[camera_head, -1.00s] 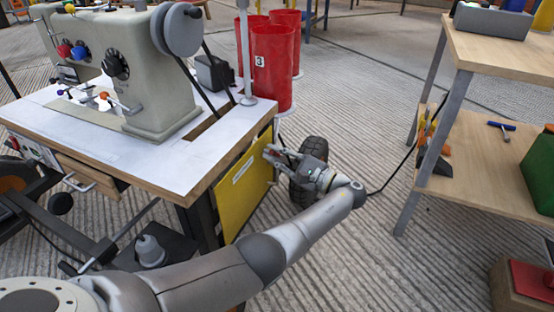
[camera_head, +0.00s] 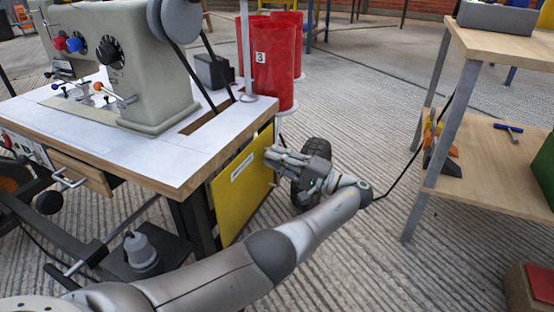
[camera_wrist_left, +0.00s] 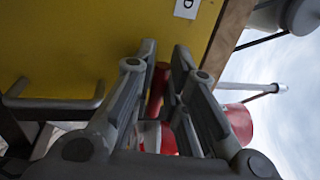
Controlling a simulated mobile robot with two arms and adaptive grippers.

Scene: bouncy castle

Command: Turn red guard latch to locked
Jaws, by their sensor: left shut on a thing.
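A yellow guard panel (camera_head: 236,190) hangs on the end of the sewing table, below the top. It fills the upper left of the left wrist view (camera_wrist_left: 70,50). The red latch (camera_wrist_left: 157,92) shows as a narrow red piece between my left fingers, against the panel; the fingers hide much of it. My left gripper (camera_head: 269,154) is at the panel's right edge and is shut on the latch. In the left wrist view its two fingers (camera_wrist_left: 165,55) stand either side of the red piece. I cannot read the latch's exact angle. My right gripper is not in view.
A sewing machine (camera_head: 150,85) stands on the white-topped table (camera_head: 120,135). Red bins (camera_head: 275,65) stand behind it and a black wheel (camera_head: 317,150) is beside my gripper. A wooden shelf unit (camera_head: 480,170) stands at right. Ribbed floor between is clear.

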